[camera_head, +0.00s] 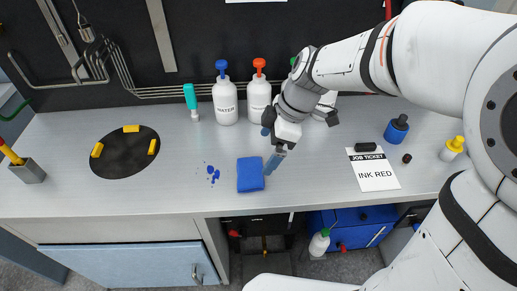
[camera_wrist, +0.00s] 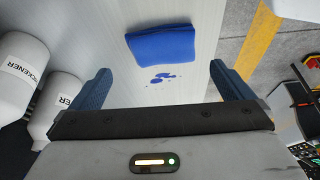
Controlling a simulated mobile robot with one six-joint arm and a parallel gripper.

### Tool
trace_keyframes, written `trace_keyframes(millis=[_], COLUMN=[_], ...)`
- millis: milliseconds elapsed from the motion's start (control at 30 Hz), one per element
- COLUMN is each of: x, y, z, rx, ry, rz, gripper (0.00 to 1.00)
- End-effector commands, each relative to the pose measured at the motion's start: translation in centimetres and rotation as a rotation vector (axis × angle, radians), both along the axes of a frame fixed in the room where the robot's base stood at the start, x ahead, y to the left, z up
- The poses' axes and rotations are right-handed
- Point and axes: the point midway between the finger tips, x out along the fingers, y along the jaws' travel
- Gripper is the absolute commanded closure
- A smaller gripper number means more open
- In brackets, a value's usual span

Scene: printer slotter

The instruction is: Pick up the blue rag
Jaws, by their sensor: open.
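The blue rag (camera_head: 250,174) lies folded and flat on the grey workbench (camera_head: 120,195), close to its front edge. In the wrist view the rag (camera_wrist: 160,44) is ahead of my fingers, near the top middle. Blue splashes (camera_head: 213,174) mark the bench beside it; they also show in the wrist view (camera_wrist: 162,78). My gripper (camera_head: 272,150) is just right of the rag and above the bench in the head view. In the wrist view my gripper (camera_wrist: 160,85) has its two blue fingers wide apart with nothing between them.
White bottles (camera_head: 226,100) with blue and orange caps stand behind the rag. A black disc with yellow blocks (camera_head: 125,150) lies at left. A job ticket reading INK RED (camera_head: 374,170), a blue ink pot (camera_head: 397,129) and a yellow-capped bottle (camera_head: 452,149) are at right.

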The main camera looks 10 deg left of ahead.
Motion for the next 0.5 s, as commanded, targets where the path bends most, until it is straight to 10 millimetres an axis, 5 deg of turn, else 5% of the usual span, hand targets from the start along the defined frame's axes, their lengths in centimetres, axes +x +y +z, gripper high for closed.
trace_keyframes(millis=[500], x=[-0.8], y=[3.0], z=[-5.1], rx=[0.013], ry=[-0.006], rz=[0.064], gripper=[0.0])
